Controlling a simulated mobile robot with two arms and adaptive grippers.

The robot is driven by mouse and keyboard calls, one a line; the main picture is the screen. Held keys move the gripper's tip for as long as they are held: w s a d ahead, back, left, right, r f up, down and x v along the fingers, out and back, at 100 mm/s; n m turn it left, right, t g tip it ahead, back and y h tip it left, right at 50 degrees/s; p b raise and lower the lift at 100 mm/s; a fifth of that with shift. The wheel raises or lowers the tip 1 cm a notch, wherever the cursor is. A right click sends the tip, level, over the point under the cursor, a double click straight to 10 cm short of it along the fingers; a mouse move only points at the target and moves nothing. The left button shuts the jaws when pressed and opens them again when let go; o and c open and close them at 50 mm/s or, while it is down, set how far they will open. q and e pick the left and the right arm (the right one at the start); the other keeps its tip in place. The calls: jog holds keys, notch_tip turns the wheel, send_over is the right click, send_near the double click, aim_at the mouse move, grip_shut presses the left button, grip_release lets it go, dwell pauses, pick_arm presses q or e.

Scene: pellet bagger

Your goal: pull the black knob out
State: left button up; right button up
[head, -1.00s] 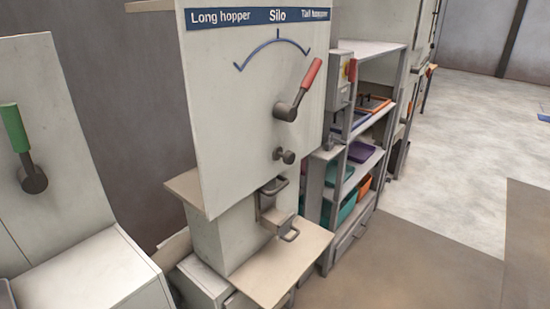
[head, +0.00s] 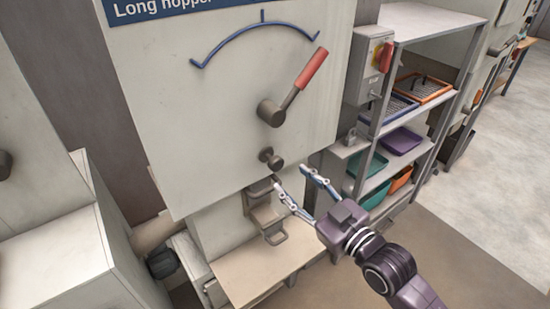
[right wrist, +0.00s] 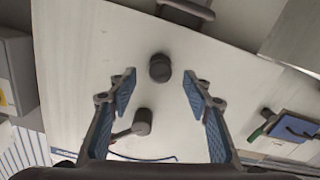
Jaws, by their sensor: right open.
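The black knob (head: 270,157) is a small dark round knob on a short stem on the pale panel, below the lever with the red handle (head: 309,69). In the right wrist view the knob (right wrist: 160,68) shows between the two fingertips, with the panel behind it. My right gripper (head: 292,178) is open and empty, just right of and below the knob in the head view. Its fingers (right wrist: 160,85) point toward the panel and no contact with the knob shows. My left gripper is not in view.
The lever's hub (right wrist: 142,121) sits close to the knob. Below the knob are a metal clamp with a handle (head: 268,220) and a pale shelf (head: 245,270). To the right are a switch box (head: 369,65) and a rack (head: 425,22) with coloured trays and bins.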

aim_at(278, 166)
jog(key=x, duration=0.2)
jog(key=p+x, duration=0.1)
jog(key=x, duration=0.1)
jog(key=r+x, duration=0.1)
jog(key=x, duration=0.1)
jog(key=shift+w+a+p, duration=0.1)
jog(key=shift+a+p, duration=0.2)
jog(key=shift+a, duration=0.05)
jog(key=shift+w+a, duration=0.35)
jog(key=shift+w, duration=0.15)
jog(key=shift+c, duration=0.5)
grip_shut()
